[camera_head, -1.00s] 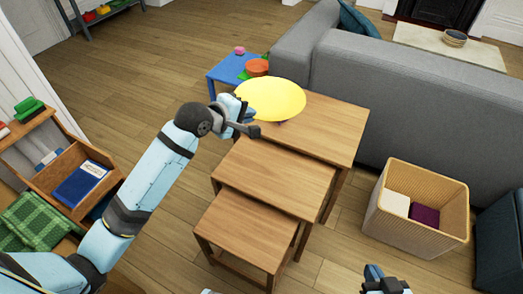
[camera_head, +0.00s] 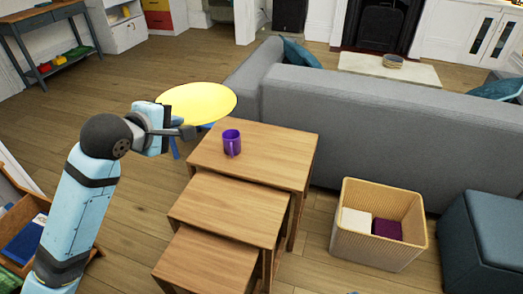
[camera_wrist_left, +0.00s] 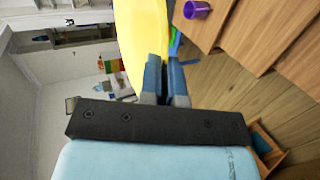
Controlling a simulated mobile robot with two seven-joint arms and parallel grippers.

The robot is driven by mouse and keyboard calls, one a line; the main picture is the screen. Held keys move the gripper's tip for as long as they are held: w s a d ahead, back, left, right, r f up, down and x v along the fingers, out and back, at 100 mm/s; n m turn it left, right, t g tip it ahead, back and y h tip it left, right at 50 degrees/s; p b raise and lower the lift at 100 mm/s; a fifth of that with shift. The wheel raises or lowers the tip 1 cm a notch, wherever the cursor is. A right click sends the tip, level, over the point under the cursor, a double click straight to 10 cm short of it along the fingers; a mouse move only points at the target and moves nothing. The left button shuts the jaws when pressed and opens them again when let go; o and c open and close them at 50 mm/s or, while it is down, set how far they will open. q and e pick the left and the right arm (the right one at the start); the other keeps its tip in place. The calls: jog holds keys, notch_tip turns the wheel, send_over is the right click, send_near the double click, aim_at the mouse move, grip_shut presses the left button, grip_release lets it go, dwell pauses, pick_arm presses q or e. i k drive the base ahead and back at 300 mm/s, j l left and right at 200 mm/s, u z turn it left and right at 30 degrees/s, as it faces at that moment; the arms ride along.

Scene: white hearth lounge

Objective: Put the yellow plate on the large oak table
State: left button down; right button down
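The yellow plate (camera_head: 205,103) is held in the air by its near edge in my left gripper (camera_head: 188,131). In the left wrist view the plate (camera_wrist_left: 143,28) stretches away from the two closed fingers (camera_wrist_left: 165,75). The large oak table (camera_head: 293,150) is the tallest of three nested wooden tables. The plate hangs beyond its left back corner, and I see no contact with the top. A purple mug (camera_head: 232,143) stands upright on the large table's left part; it also shows in the left wrist view (camera_wrist_left: 196,9).
Two smaller oak tables (camera_head: 228,208) step down in front of the large one. A grey sofa (camera_head: 380,130) stands right behind it. A wicker basket (camera_head: 350,245) and a dark blue ottoman (camera_head: 485,235) are on the right. The large table's right part is bare.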

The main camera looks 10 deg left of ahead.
aim_at(270, 156)
jog(key=i+l+u, duration=0.1)
jog(key=l, duration=0.8)
jog(key=i+l+u, duration=0.1)
jog(key=i+l, duration=0.15)
jog(key=i, duration=0.2)
jog(key=i+l, duration=0.25)
jog(key=i, duration=0.2)
jog(key=u, duration=0.05)
